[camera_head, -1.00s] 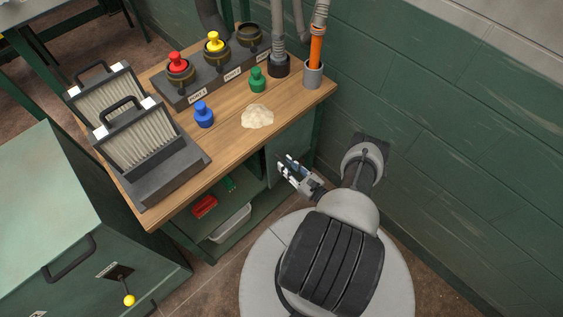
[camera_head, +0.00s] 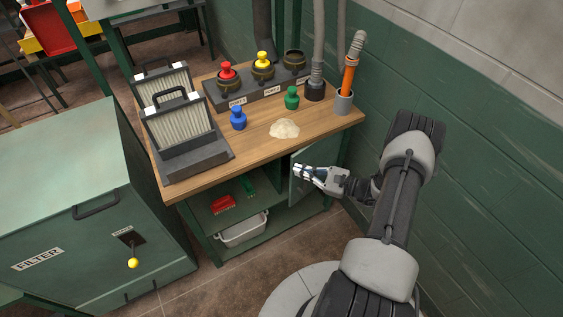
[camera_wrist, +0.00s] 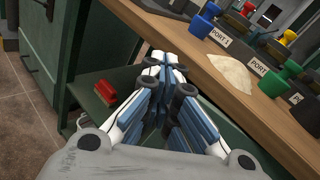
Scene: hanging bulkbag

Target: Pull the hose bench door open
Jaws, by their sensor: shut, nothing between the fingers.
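The hose bench (camera_head: 255,158) has a wooden top and a green frame. Its small green door (camera_head: 303,190) is at the right of the front, under the top, and appears to stand ajar with its free edge to the left. My gripper (camera_head: 299,172) is at the upper part of this door, near the free edge. The fingers also show in the wrist view (camera_wrist: 165,62), shut together and empty, below the bench top's edge. They cover part of the door, and I cannot tell whether they touch it.
Open shelves left of the door hold a red item (camera_head: 222,203) and a white bin (camera_head: 242,230). A green filter cabinet (camera_head: 100,220) stands left. A green block wall (camera_head: 480,150) is close on the right. Floor in front is clear.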

